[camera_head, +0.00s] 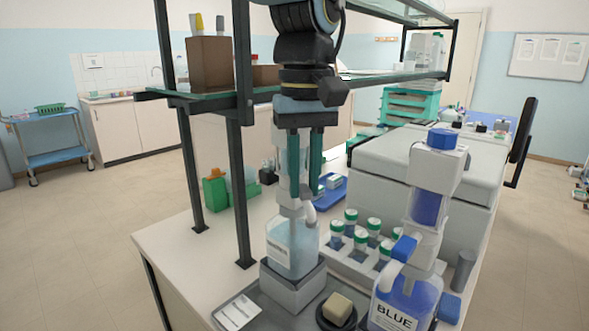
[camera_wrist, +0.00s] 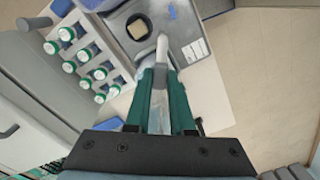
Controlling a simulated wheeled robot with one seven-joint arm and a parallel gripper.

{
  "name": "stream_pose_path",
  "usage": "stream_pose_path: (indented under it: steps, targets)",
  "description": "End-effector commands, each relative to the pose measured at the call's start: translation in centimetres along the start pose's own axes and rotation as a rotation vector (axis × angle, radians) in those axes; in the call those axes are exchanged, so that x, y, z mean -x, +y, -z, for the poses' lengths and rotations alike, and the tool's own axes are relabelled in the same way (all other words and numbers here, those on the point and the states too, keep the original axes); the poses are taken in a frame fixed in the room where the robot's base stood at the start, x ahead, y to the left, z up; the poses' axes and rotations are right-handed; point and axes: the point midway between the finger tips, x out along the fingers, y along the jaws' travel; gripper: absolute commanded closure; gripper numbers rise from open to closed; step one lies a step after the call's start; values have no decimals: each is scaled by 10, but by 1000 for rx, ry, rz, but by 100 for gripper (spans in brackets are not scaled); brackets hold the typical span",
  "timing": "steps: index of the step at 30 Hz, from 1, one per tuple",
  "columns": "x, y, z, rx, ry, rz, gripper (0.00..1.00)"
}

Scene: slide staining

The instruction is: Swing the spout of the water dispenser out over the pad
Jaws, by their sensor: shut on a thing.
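The water dispenser (camera_head: 292,248) is a clear bottle with a white label, standing on a grey block. Its pale curved spout (camera_head: 310,213) projects from the neck; it also shows in the wrist view (camera_wrist: 162,52). My gripper (camera_head: 305,190) is above the bottle with its green fingers shut on the dispenser's upper part; in the wrist view the fingers (camera_wrist: 163,78) stand on both sides of it. A beige block in a dark round dish, apparently the pad (camera_head: 338,308), lies in front. In the wrist view the spout tip is beside the dish (camera_wrist: 138,27), right of the block.
A blue-stain dispenser (camera_head: 392,318) labelled BLUE stands to the right. A rack of green-capped vials (camera_head: 362,240) is behind. A white card (camera_head: 238,312) lies at the front left. A dark-framed glass shelf (camera_head: 190,100) rises close to my arm.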

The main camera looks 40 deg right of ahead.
Motion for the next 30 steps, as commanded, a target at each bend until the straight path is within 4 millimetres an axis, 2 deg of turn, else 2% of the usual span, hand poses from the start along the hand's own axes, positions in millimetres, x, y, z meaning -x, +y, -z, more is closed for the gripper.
stream_pose_path:
  steps: [4, 15, 21, 30]
  targets:
    - [1, 9, -3, 130, 0, 0, 100]
    - [1, 29, 3, 435, -1, 1, 100]
    - [0, 36, 7, 543, 0, 0, 100]
    - [0, 40, 9, 616, 0, 0, 100]
